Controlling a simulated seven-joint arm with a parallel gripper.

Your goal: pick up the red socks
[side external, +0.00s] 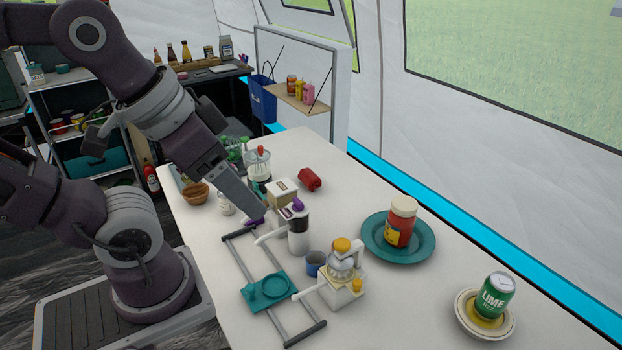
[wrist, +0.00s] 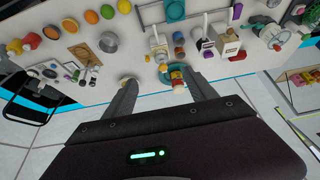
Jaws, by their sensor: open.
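The red socks (side external: 309,179) appear as a small red bundle on the white table, behind and right of a box-shaped appliance in the side view. A small red shape in the wrist view (wrist: 238,56) seems to be the same bundle. My gripper (side external: 259,211) is above the table, left of the socks and apart from them. In the wrist view, its two fingers (wrist: 163,80) are spread with nothing held between them. The exact fingertip gap is hard to see in the side view.
A jar (side external: 400,222) stands on a teal plate (side external: 425,245). A lime can (side external: 495,296) stands at right. Table right of the socks is clear.

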